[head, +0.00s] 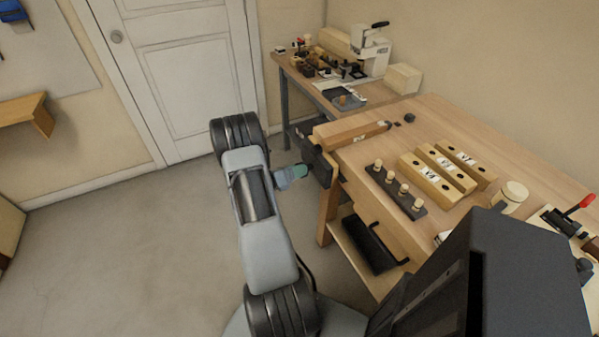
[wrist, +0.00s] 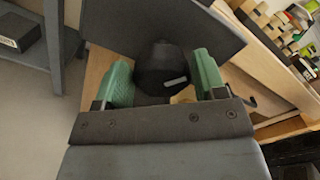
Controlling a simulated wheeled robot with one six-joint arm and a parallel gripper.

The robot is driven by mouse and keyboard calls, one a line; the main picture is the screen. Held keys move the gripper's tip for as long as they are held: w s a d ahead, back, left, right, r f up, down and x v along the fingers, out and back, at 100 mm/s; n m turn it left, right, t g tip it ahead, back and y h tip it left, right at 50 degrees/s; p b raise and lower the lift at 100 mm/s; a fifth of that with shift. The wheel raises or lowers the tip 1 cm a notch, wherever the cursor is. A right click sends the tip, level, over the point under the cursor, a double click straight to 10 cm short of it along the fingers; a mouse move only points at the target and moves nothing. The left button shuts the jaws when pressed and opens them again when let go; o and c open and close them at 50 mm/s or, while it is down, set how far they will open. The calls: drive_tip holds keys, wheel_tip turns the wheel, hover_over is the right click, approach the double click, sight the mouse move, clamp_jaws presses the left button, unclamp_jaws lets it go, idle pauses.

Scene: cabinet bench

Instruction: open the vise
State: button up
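The vise is at the left end of the wooden bench, with a dark jaw plate (head: 320,166) on its outer face. In the wrist view the plate (wrist: 200,22) fills the top, with a round black knob (wrist: 160,62) in front of it that bears a small pale mark. My gripper (head: 304,170) is at the vise's outer side. In the wrist view its green fingers (wrist: 163,78) stand apart, one on each side of the knob. The vise's screw is hidden.
The bench top (head: 445,125) holds a dark peg strip (head: 396,192), several wooden blocks (head: 437,172) and a round pale container (head: 508,196). A second table (head: 385,97) with tools stands behind. The floor (head: 120,250) at left is clear.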

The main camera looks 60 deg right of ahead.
drive_tip(key=shift+o, duration=1.1)
drive_tip(key=shift+s+f, duration=0.1)
drive_tip(key=shift+f, duration=0.05)
drive_tip(key=shift+a, duration=0.15)
drive_tip(key=v, duration=0.7)
drive_tip(key=shift+p, duration=0.3)
